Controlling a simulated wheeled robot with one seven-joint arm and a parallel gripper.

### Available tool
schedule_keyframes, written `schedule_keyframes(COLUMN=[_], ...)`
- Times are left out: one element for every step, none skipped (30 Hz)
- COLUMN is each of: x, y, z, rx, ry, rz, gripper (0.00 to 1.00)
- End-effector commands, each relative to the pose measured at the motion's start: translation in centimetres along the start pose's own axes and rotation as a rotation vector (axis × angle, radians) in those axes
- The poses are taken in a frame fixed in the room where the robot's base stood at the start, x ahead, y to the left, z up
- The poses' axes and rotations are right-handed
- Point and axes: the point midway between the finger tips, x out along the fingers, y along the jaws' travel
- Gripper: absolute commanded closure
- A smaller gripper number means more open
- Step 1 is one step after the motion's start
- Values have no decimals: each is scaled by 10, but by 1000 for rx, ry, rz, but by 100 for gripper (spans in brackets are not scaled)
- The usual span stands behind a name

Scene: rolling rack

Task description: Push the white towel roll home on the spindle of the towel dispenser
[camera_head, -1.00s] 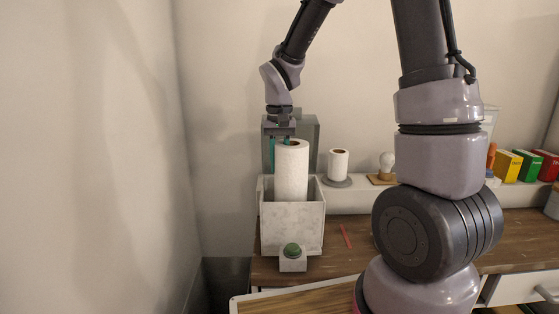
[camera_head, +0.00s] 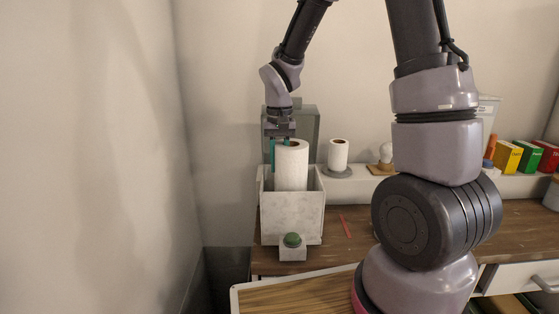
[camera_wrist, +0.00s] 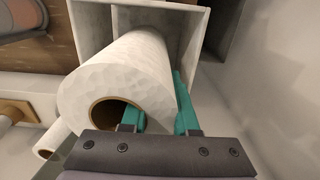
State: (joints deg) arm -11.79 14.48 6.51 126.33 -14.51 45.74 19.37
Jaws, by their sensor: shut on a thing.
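The white towel roll (camera_head: 291,168) stands upright, its lower part inside an open-topped pale grey box (camera_head: 291,218), apparently the towel dispenser. The box's front wall hides the roll's lower end, and no spindle shows. My gripper (camera_head: 280,150) is above the box at the roll's top, shut on the roll's wall. In the wrist view, one teal finger of my gripper (camera_wrist: 158,118) is at the cardboard core opening and the other lies along the outside. The towel roll (camera_wrist: 125,70) extends down between the walls of the box (camera_wrist: 192,35) there.
A green button (camera_head: 292,240) on a small block stands before the box. A grey panel (camera_head: 307,122) is behind it. A second, smaller roll (camera_head: 338,153), a bulb-shaped item (camera_head: 386,153) and coloured books (camera_head: 506,156) stand to the right. A red strip (camera_head: 345,226) lies on the wooden counter.

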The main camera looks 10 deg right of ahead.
Motion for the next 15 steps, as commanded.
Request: schedule_keyframes(x=[2, 2, 4, 4, 5, 7, 8, 8, 10, 11, 12, 13, 14, 15, 16], y=[0, 0, 0, 0, 0, 0, 0, 0, 0, 0, 0, 0, 0, 0, 0], z=[0, 0, 0, 0, 0, 0, 0, 0, 0, 0, 0, 0, 0, 0, 0], rx=[0, 0, 0, 0, 0, 0, 1, 1, 1, 1, 1, 1, 1, 0, 0], ry=[0, 0, 0, 0, 0, 0, 0, 0, 0, -1, -1, -1, -1, -1, 0], rz=[0, 0, 0, 0, 0, 0, 0, 0, 0, 0, 0, 0, 0, 0, 0], gripper=[100, 100, 100, 100, 100, 100, 100, 100, 100, 100, 100, 100, 100, 100, 100])
